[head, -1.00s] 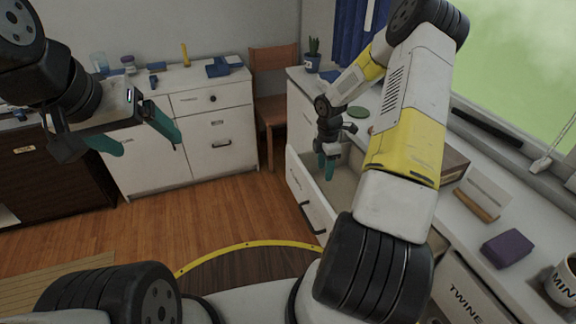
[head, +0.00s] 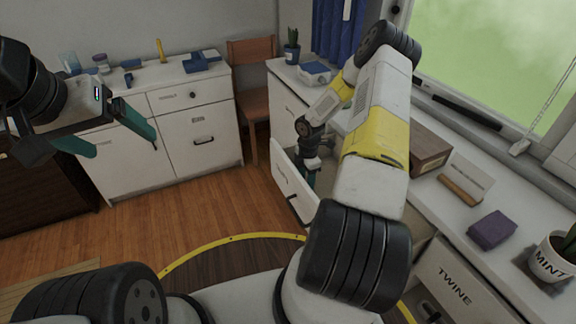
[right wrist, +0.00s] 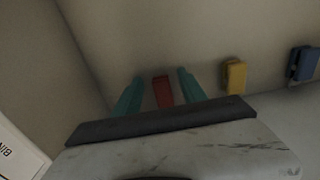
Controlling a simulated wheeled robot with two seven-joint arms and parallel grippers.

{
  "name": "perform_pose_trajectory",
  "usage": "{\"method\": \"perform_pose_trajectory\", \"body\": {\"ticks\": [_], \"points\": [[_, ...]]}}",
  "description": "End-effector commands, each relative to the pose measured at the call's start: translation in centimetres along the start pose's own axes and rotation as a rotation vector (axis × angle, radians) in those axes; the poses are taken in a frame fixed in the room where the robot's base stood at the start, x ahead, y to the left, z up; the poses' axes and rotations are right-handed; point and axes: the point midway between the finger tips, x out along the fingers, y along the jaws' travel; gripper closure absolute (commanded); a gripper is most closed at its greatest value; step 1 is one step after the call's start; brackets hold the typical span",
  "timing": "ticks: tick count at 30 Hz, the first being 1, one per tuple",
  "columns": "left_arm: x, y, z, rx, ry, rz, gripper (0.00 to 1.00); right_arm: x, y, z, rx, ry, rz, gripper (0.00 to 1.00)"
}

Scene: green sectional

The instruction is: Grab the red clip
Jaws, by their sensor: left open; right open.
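The red clip (right wrist: 163,91) lies in a drawer in the right wrist view, between the two teal fingers of my right gripper (right wrist: 160,92). The fingers are apart, with a gap on each side of the clip. In the head view my right gripper (head: 312,172) reaches down into the open drawer (head: 292,180), partly hidden by the arm; the clip does not show there. My left gripper (head: 122,134) is open and empty in front of the white cabinet at the left.
A yellow clip (right wrist: 235,76) and a blue clip (right wrist: 303,63) lie to the right of the red one. A drawer wall (right wrist: 75,60) is close on the left. The counter above holds a purple block (head: 491,229) and a mint pot (head: 552,258).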

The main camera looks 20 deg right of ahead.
Motion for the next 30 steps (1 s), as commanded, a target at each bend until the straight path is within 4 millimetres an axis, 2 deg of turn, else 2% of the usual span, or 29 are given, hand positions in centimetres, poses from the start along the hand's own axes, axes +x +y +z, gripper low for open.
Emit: {"method": "perform_pose_trajectory", "body": {"ticks": [3, 9, 11, 19, 22, 26, 30], "points": [[0.0, 0.0, 0.0, 0.000, 0.000, 0.000, 0.12, 0.0, 0.0, 0.0, 0.000, 0.000, 0.000, 0.51], [0.0, 0.0, 0.0, 0.000, 0.000, 0.000, 0.12, -0.1, 0.0, 0.0, 0.000, 0.000, 0.000, 0.90], [0.0, 0.0, 0.0, 0.000, 0.000, 0.000, 0.12, -0.1, 0.0, 0.0, 0.000, 0.000, 0.000, 1.00], [0.0, 0.0, 0.0, 0.000, 0.000, 0.000, 0.12, -0.1, 0.0, 0.0, 0.000, 0.000, 0.000, 1.00], [0.0, 0.0, 0.0, 0.000, 0.000, 0.000, 0.12, -0.7, 0.1, 0.0, 0.000, -0.001, 0.002, 1.00], [0.0, 0.0, 0.0, 0.000, 0.000, 0.000, 0.12, -2.8, 0.1, 0.1, 0.001, -0.003, 0.002, 1.00], [0.0, 0.0, 0.0, 0.000, 0.000, 0.000, 0.12, -5.8, 0.1, 0.1, 0.000, -0.002, 0.003, 1.00]]}}
